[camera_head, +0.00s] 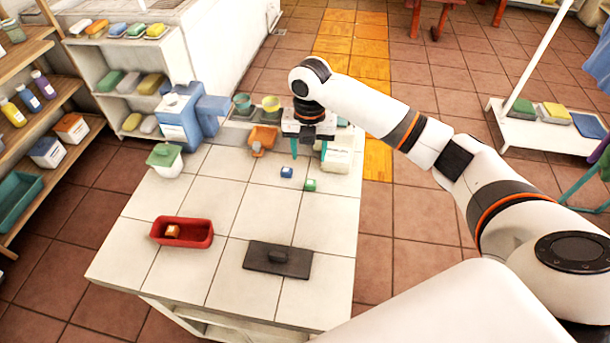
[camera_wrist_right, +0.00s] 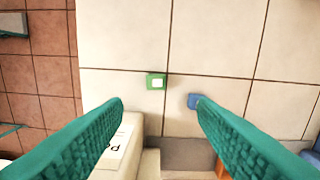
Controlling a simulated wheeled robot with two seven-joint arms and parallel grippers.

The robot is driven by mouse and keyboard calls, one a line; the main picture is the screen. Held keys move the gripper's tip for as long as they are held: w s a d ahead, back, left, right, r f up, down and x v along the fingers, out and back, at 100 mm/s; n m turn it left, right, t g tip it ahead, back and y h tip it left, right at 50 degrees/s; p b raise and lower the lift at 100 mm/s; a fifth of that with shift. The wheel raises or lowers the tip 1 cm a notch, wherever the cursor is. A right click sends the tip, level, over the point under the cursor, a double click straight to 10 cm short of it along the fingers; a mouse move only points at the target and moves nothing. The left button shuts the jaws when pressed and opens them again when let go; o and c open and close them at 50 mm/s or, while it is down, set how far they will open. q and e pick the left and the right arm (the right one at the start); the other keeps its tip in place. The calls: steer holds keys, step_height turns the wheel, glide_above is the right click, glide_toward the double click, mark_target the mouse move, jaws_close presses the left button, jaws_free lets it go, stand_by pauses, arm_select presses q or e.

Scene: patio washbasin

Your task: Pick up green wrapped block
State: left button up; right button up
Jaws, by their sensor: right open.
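The green wrapped block (camera_head: 310,185) is a small cube with a pale label, resting on the white tiled table (camera_head: 210,275). It also shows in the right wrist view (camera_wrist_right: 155,81), ahead of and between the fingertips. A blue wrapped block (camera_head: 286,172) rests close to it; in the right wrist view the blue block (camera_wrist_right: 194,101) is partly covered by the right-hand finger. My right gripper (camera_head: 308,150) is open and empty, with green fingers apart, above the back of the table. Neither finger is on the green block. My left gripper is not in view.
A red tray (camera_head: 208,241) holding an orange block (camera_head: 172,231) and a dark board (camera_head: 262,258) with a dark block are at the front. An orange item (camera_head: 262,138), cups and a blue dispenser (camera_head: 180,125) stand at the back. The table's middle is clear.

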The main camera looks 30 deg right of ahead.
mark_target(311, 182)
steer(key=f, duration=0.2)
steer(key=s+f, duration=0.1)
steer(key=f, duration=0.1)
steer(key=shift+w+f+p, duration=0.15)
steer(key=shift+f+p, duration=0.15)
steer(key=shift+f, duration=0.25)
step_height(311, 182, down, 4)
steer(key=shift+d+f+p, duration=0.1)
steer(key=shift+f+p, duration=0.15)
steer(key=shift+p, duration=0.2)
steer(key=shift+f, duration=0.2)
steer(key=shift+c, duration=0.8)
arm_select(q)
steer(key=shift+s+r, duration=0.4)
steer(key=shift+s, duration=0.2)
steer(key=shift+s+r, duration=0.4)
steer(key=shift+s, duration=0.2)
arm_select(e)
steer(key=c, duration=0.9)
